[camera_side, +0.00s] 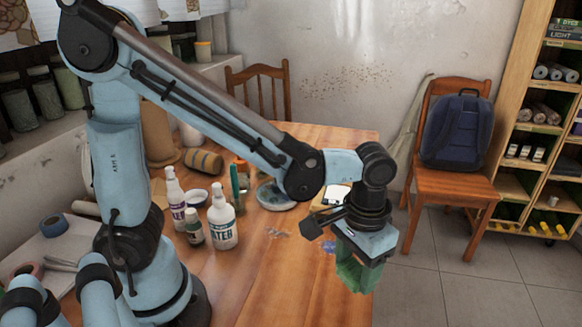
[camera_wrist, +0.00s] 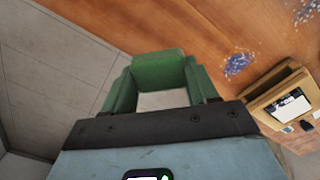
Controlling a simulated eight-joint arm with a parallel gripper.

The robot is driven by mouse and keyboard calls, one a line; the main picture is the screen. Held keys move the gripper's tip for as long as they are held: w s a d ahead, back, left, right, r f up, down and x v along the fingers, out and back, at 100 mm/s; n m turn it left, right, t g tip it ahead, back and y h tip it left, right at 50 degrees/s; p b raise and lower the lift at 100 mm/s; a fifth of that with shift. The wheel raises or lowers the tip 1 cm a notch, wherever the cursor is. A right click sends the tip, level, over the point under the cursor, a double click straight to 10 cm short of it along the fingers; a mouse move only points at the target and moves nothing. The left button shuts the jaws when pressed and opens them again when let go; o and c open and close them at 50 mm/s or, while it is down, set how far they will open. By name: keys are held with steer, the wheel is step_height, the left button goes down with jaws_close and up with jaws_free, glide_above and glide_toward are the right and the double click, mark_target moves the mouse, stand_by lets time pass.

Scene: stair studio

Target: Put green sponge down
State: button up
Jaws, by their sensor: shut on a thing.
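My gripper (camera_side: 358,280) points down at the right edge of the wooden table (camera_side: 285,275) in the side view. Its green fingers are shut on the green sponge (camera_wrist: 160,68), which shows between the fingertips in the wrist view. In the side view, sponge and fingers blend into one green shape, so their boundary is unclear. In the wrist view, the sponge overlaps the table edge, with grey floor to the left and wood to the right. I cannot tell its height above the table.
White bottles (camera_side: 222,220), a plate (camera_side: 275,195) and a light box-like item (camera_side: 333,196) are on the table. Bluish marks (camera_wrist: 237,64) show on the wood. A chair with a backpack (camera_side: 458,130) and a shelf (camera_side: 545,130) are at the right. The table's front middle is clear.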

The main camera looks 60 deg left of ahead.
mark_target(355, 273)
steer(key=w+a+f, duration=0.2)
steer(key=w+a, duration=0.1)
steer(key=shift+w+f, duration=0.1)
steer(key=shift+f, duration=2.15)
steer(key=shift+f, duration=0.15)
steer(key=o, duration=1.2)
step_height(355, 273, up, 12)
steer(key=s+a+r+t, duration=0.1)
steer(key=s+a+t, duration=0.1)
steer(key=a, duration=0.3)
steer(key=s+a+t, duration=0.2)
steer(key=a+t, duration=0.3)
steer(key=shift+s+r, duration=0.3)
steer(key=shift+r, duration=0.05)
